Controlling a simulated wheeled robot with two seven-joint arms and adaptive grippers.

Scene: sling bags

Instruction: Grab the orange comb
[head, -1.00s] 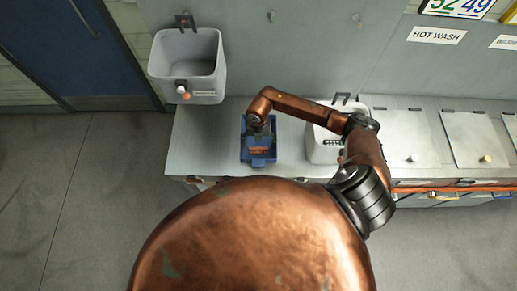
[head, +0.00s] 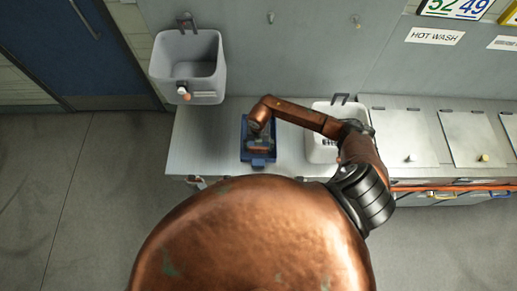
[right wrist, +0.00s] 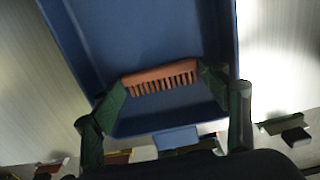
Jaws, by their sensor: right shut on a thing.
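The orange comb (right wrist: 160,77) lies crosswise between the fingers of my right gripper (right wrist: 165,85), its teeth facing the bottom of the right wrist view. The green finger pads touch both ends of the comb, and the gripper is shut on it. The comb is inside a blue tray (right wrist: 150,30); I cannot tell whether it still touches the tray floor. In the head view, my right gripper (head: 259,142) reaches down into the blue tray (head: 258,162), and the wrist hides part of it. My left gripper is not in view.
The tray stands on a light grey counter (head: 205,145). A white bin (head: 322,152) stands to its right, partly behind my arm. A grey bin (head: 205,88) hangs on the wall at the left. The counter left of the tray is clear.

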